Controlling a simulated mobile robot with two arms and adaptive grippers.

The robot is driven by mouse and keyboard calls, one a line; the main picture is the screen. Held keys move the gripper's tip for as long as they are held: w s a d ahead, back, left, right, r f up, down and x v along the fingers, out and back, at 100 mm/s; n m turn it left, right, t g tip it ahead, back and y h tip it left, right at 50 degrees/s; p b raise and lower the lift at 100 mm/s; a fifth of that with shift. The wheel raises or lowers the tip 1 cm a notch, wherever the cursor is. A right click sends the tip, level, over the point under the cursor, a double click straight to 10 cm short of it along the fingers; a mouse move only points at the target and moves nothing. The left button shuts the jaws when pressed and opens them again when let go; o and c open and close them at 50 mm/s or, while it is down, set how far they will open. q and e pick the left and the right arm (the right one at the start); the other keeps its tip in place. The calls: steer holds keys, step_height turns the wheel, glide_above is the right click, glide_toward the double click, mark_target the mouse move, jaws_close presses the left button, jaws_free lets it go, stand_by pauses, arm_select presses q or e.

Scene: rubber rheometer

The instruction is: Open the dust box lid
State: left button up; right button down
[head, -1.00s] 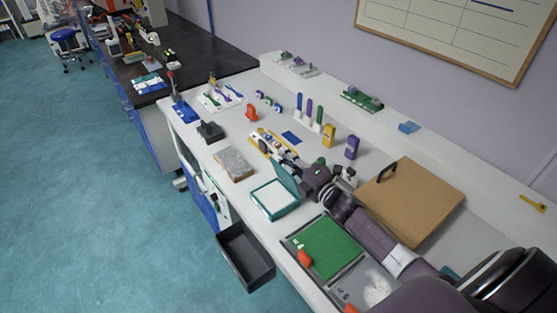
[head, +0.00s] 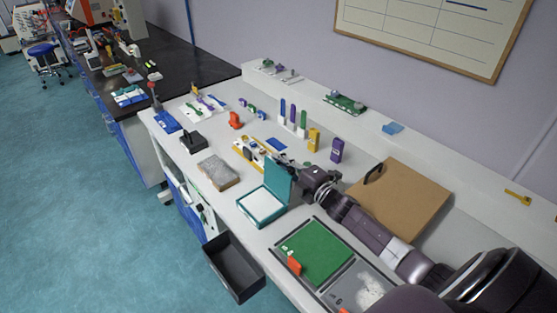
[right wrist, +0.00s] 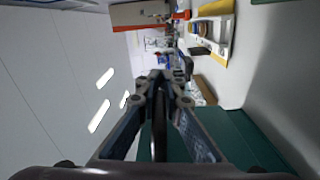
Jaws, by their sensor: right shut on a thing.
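The dust box (head: 262,207) is a small teal box with a white inside, on the white bench. Its teal lid (head: 279,179) stands raised, close to upright, along the box's back right side. My right gripper (head: 298,170) is at the lid's upper right edge, shut on the lid. In the right wrist view the fingers (right wrist: 160,82) are close together, with the teal lid (right wrist: 235,135) below and to the right of them. The exact contact at the fingertips is hard to see. My left gripper is out of view.
A green mat tray (head: 318,250) is in front of my right arm, and a brown board with a black handle (head: 400,205) lies behind it. A grey-brown block (head: 218,173) is left of the box. An open dark drawer (head: 235,268) juts from the bench front.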

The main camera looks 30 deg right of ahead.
steer(key=c, duration=2)
jaws_free()
steer(key=shift+c, duration=0.2)
steer(key=shift+s, duration=0.1)
steer(key=shift+s+f, duration=0.1)
steer(key=shift+s, duration=0.4)
steer(key=s+d, duration=0.1)
steer(key=s, duration=0.9)
steer(key=shift+s+d, duration=0.35)
steer(key=shift+s, duration=0.05)
